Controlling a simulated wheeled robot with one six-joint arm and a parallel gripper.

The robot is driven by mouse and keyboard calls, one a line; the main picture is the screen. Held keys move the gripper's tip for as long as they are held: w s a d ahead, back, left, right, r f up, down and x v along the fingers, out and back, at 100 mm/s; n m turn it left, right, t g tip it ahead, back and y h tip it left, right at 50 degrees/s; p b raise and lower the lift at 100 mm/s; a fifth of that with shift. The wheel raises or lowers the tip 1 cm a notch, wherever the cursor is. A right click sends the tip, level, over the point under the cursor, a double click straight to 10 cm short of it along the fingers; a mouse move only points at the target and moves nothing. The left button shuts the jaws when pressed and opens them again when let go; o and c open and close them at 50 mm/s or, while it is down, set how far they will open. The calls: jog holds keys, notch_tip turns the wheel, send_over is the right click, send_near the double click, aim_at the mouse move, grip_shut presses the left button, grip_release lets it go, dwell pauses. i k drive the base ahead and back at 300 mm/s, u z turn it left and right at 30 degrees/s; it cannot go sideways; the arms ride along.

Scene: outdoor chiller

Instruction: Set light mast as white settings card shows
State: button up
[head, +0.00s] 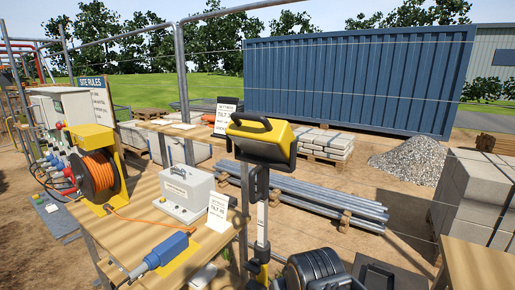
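The light mast has a yellow lamp head (262,138) with a black handle, tilted, on an upright pole (262,215). A yellow and black fitting (258,268) is low on the pole. A white card (217,212) stands on the wooden bench beside the mast; its large line seems to read TILT with a number too small to be sure of. A second card (227,117) with a dark header stands farther back and also seems to show TILT and a number.
The wooden bench (150,207) holds an orange cable reel (97,172), a grey-white box (187,192) and a blue connector (165,250). Steel pipes (315,197), concrete blocks (475,195) and a wire fence lie beyond.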

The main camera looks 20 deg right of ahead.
aim_at(264, 165)
jog(key=z, duration=0.55)
jog(key=k, duration=1.2)
jog(key=u, duration=0.7)
jog(key=i, duration=1.1)
jog(key=u, duration=0.8)
